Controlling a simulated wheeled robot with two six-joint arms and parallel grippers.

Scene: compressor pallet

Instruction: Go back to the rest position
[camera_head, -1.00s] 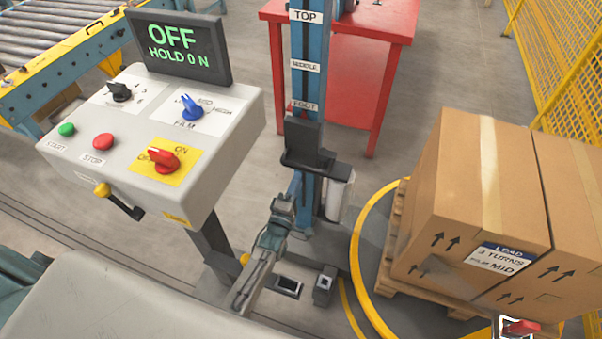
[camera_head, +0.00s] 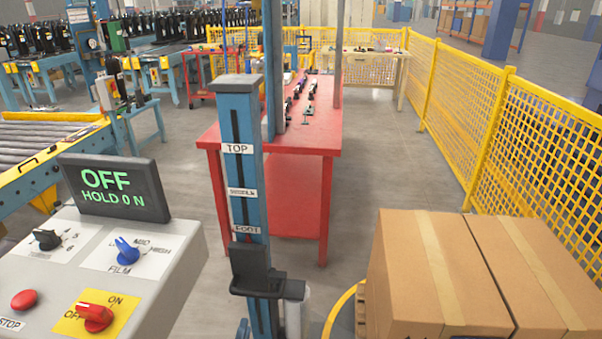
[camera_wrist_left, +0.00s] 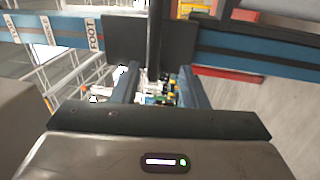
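My left gripper (camera_wrist_left: 160,82) shows in the left wrist view with its two fingers apart and nothing seen between them but background. It faces the black carriage (camera_wrist_left: 150,40) of the blue mast, and I cannot tell the exact gap. In the head view only a small blue-grey bit, perhaps of this gripper (camera_head: 242,329), shows at the bottom edge beside the mast. My right gripper is not in view. The control box (camera_head: 190,262) stands at lower left, its screen (camera_head: 118,190) reading OFF, HOLD 0 N. Its red switch (camera_head: 94,317) points toward OFF.
The blue mast (camera_head: 241,150) with TOP, MIDDLE and FOOT labels stands in the middle. Cartons (camera_head: 430,270) stand on a pallet at right. A red table (camera_head: 310,135) is behind, a yellow fence (camera_head: 490,130) at right, a roller conveyor (camera_head: 40,150) at left. Floor between table and fence is clear.

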